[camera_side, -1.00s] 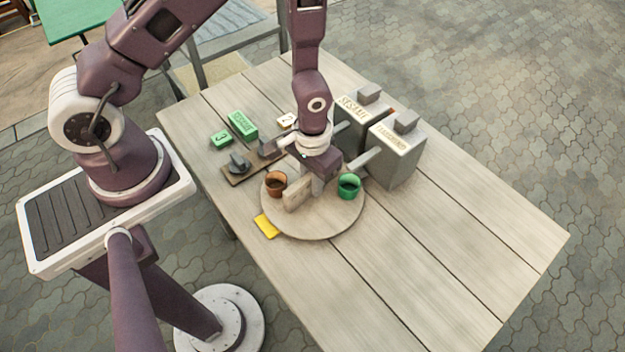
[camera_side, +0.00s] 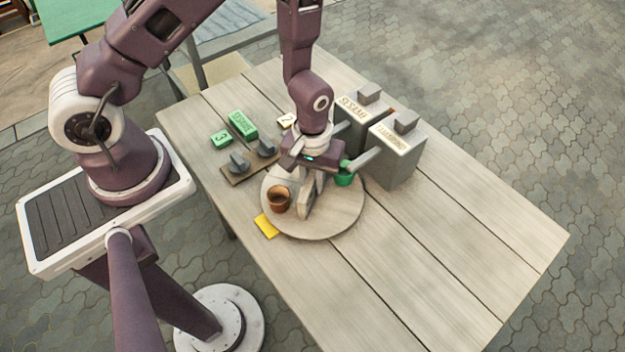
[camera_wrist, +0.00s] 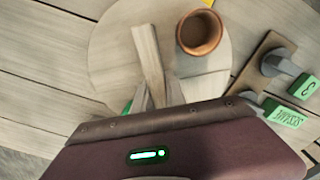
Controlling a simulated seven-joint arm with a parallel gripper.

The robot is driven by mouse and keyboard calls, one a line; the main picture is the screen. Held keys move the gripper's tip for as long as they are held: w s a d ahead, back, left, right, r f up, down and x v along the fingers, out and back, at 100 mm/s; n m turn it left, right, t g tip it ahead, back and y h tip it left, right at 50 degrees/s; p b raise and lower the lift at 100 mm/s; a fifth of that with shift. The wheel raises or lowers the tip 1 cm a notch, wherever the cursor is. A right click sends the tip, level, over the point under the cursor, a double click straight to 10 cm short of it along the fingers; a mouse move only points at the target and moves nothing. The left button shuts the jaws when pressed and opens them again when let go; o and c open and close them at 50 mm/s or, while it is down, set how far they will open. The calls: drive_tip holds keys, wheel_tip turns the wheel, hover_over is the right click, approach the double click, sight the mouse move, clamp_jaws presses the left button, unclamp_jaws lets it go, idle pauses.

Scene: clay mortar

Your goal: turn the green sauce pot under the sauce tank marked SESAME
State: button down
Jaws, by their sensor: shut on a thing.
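The green sauce pot (camera_side: 343,179) stands at the right rim of the round wooden turntable (camera_side: 338,218), partly hidden by my gripper and a spout. It is close to the spout end of the nearer tank (camera_side: 397,150), whose label I cannot read. The tank marked SESAME (camera_side: 350,112) stands behind that one; its spout end is hidden by my arm. My gripper (camera_side: 313,184) is shut on the upright wooden bar (camera_side: 305,203) at the turntable's middle. The wrist view shows the bar (camera_wrist: 148,55) at my fingertips (camera_wrist: 158,99). A brown pot (camera_side: 279,199) stands at the left rim.
Behind the turntable are a board with two grey knobs (camera_side: 239,163), a green SESAME block (camera_side: 242,124), a green block marked 3 (camera_side: 221,139) and a white block marked 2 (camera_side: 287,121). A yellow piece (camera_side: 266,226) lies by the front-left rim. The table's right side is clear.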

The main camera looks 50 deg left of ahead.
sight(313, 173)
drive_tip(key=shift+n, duration=4.9)
drive_tip(key=c, duration=1.4)
unclamp_jaws()
drive_tip(key=shift+o, duration=0.2)
wheel_tip(313, 173, up, 7)
drive_tip(key=shift+r, duration=0.1)
